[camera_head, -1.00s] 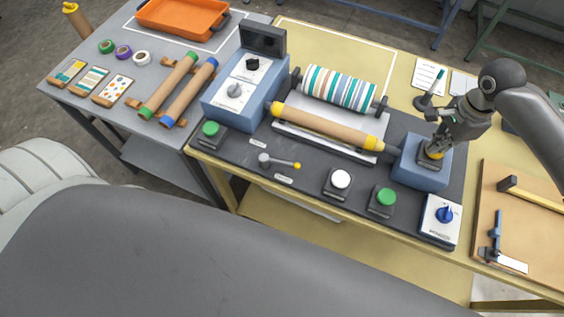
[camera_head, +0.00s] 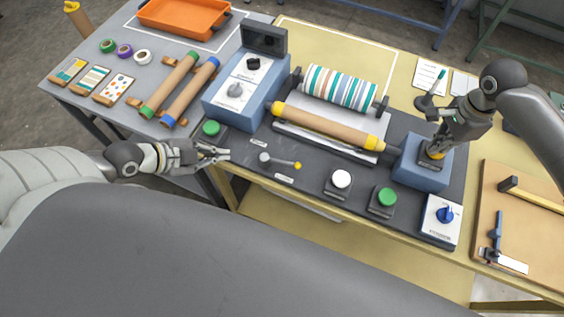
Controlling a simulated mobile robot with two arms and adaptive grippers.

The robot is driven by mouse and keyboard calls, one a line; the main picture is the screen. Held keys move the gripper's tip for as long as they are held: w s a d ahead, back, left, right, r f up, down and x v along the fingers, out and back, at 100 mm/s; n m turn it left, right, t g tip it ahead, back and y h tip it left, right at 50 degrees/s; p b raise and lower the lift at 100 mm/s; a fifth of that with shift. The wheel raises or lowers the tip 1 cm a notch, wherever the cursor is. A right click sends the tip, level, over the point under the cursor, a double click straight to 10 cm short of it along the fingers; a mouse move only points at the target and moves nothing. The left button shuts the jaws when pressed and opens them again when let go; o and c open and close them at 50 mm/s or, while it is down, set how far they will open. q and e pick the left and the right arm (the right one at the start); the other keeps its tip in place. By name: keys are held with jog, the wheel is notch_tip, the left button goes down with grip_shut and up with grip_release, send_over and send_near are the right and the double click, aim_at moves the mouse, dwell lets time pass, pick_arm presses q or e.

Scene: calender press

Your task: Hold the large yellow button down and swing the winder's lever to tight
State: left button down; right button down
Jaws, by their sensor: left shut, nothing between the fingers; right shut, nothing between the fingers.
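The yellow button (camera_head: 437,154) sits on top of a blue block (camera_head: 412,163) at the right end of the press. My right gripper (camera_head: 436,148) is shut with its fingertips down on the button, covering most of it; how far the button is pressed cannot be told. The lever (camera_head: 280,161) has a grey pivot and a yellow knob and lies on the dark front panel, its knob pointing right. Small labels sit behind and in front of it, too small to read. My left gripper (camera_head: 229,155) is shut and empty, left of the lever's pivot and apart from it.
A green button (camera_head: 211,129) stands behind my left gripper. A white button (camera_head: 341,179), another green button (camera_head: 386,197) and a blue dial (camera_head: 445,215) line the front edge. A tan roll (camera_head: 330,127) and a striped roll (camera_head: 340,88) lie behind the lever.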

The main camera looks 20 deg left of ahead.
pick_arm(q)
jog(key=s+d+r+m+g+h, duration=0.1)
jog(key=s+d+r+m+h, duration=0.2)
jog(key=d+r, duration=0.55)
send_near(296, 166)
jog(key=shift+m, duration=0.4)
jog(key=d, duration=0.1)
jog(key=w+d+f, duration=0.1)
jog(key=w+d, duration=0.1)
jog(key=shift+d+f, duration=0.25)
jog(key=shift+f, duration=0.15)
jog(key=shift+w+f, duration=0.25)
jog(key=shift+f, duration=0.3)
jog(key=shift+w+f+n+t, duration=0.1)
jog(key=shift+n+t, duration=0.2)
jog(key=shift+n, duration=0.2)
jog(key=shift+w+n+t+y, duration=0.2)
jog(key=shift+n+t+y, duration=0.2)
jog(key=shift+n+y, duration=0.25)
